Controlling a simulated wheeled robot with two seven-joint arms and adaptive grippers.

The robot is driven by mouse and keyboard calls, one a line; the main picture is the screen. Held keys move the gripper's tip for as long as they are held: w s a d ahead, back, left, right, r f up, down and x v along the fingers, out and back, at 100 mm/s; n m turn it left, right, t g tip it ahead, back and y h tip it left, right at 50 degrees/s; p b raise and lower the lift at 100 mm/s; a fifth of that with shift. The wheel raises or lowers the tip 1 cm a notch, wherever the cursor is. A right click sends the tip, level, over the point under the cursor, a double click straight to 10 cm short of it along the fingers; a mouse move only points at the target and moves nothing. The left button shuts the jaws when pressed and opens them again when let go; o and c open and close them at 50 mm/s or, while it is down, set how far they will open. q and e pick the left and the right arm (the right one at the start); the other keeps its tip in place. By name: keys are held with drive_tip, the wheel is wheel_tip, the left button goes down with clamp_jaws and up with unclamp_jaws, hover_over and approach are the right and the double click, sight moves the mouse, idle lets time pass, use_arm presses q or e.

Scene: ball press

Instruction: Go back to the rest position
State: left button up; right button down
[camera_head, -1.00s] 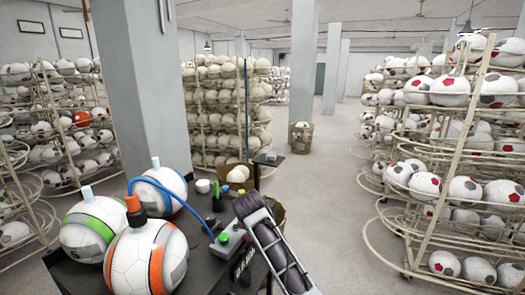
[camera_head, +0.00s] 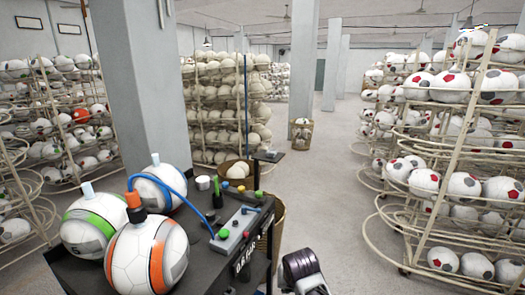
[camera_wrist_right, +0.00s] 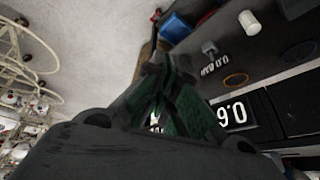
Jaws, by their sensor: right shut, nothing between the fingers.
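My right arm (camera_head: 303,270) shows at the bottom edge of the head view, just right of the black cart and clear of its top; its fingers are not clearly seen there. In the right wrist view my right gripper (camera_wrist_right: 160,75) is shut and empty, with the dark side of the cart (camera_wrist_right: 290,100) to its right. The grey control box (camera_head: 238,230) with coloured buttons stands uncovered on the cart top. My left gripper is not in view.
Several balls stand on the cart: a green-striped ball (camera_head: 90,226), an orange-striped ball (camera_head: 146,256) and one (camera_head: 160,186) with a blue hose. A ball rack (camera_head: 450,170) stands at the right. Open floor (camera_head: 340,215) lies between cart and rack.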

drive_tip(key=s+d+f+n, duration=0.1)
drive_tip(key=s+d, duration=0.4)
drive_tip(key=s, duration=0.3)
drive_tip(key=s+d+f+n+g, duration=0.1)
drive_tip(key=s+d, duration=0.4)
drive_tip(key=s, duration=0.3)
drive_tip(key=s+d+f+n, duration=0.1)
drive_tip(key=s+d, duration=0.4)
drive_tip(key=s, duration=0.3)
wheel_tip(320, 180, down, 33)
drive_tip(key=s+g, duration=0.2)
drive_tip(key=s+d+f, duration=0.1)
drive_tip(key=s+f, duration=0.9)
drive_tip(key=s, duration=0.1)
drive_tip(key=s+d+f+g, duration=0.1)
drive_tip(key=s+d+f, duration=0.1)
drive_tip(key=s+f, duration=0.7)
drive_tip(key=s, duration=0.2)
drive_tip(key=shift+s+d+f+h, duration=0.3)
drive_tip(key=shift+f+h, duration=0.05)
drive_tip(key=shift+h, duration=0.05)
